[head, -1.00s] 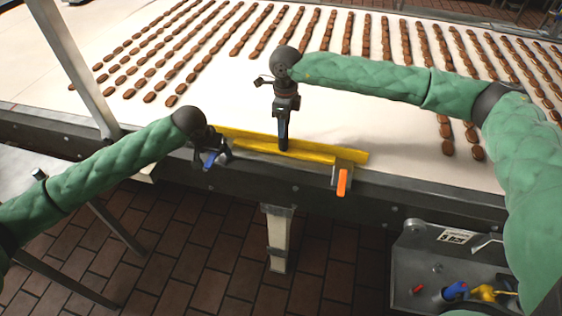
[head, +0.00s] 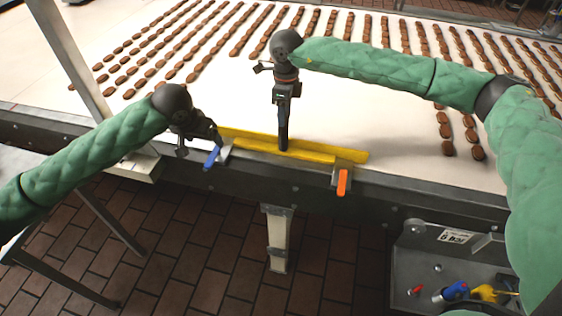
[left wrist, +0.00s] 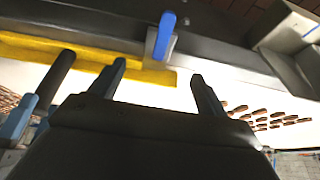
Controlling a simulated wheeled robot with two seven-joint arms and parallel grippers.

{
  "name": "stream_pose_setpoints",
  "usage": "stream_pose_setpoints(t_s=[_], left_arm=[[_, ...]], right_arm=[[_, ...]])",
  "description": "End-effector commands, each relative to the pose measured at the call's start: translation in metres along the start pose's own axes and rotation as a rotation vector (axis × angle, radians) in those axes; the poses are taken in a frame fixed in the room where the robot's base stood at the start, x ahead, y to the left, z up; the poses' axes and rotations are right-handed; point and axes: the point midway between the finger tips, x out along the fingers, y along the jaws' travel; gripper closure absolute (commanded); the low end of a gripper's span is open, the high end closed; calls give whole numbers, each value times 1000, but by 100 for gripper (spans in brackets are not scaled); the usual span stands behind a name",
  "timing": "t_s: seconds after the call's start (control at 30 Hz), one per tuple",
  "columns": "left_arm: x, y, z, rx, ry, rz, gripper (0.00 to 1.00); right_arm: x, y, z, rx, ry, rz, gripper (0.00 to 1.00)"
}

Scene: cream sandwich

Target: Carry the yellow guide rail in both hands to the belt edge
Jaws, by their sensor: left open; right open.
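The yellow guide rail (head: 320,154) lies along the near edge of the belt (head: 370,70). A blue-handled clamp (head: 213,157) is at its left end and an orange-handled clamp (head: 342,180) near its right end. My left gripper (head: 217,138) is open and empty, close to the rail's left end by the blue handle. In the left wrist view its two fingers stand apart, and the rail (left wrist: 90,57) and blue handle (left wrist: 164,36) are just beyond them. My right gripper (head: 283,146) points down at the rail's middle; its fingers overlap there, so contact is unclear.
Rows of brown bars (head: 200,50) cover the far belt. A grey post (head: 75,65) rises at left. A grey bin (head: 445,262) with coloured tools hangs at lower right. The belt just behind the rail is bare. Tiled floor lies below.

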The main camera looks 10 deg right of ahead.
Motion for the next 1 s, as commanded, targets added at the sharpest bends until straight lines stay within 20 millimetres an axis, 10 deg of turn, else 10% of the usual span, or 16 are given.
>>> stream_pose_setpoints(t_s=[0.4,1.0], left_arm=[[0,0,0,0,0,0,24],[0,0,0,0,0,0,24]], right_arm=[[-68,0,0,-1,-1,-1,51],[-78,0,0,-1,0,1,51]])
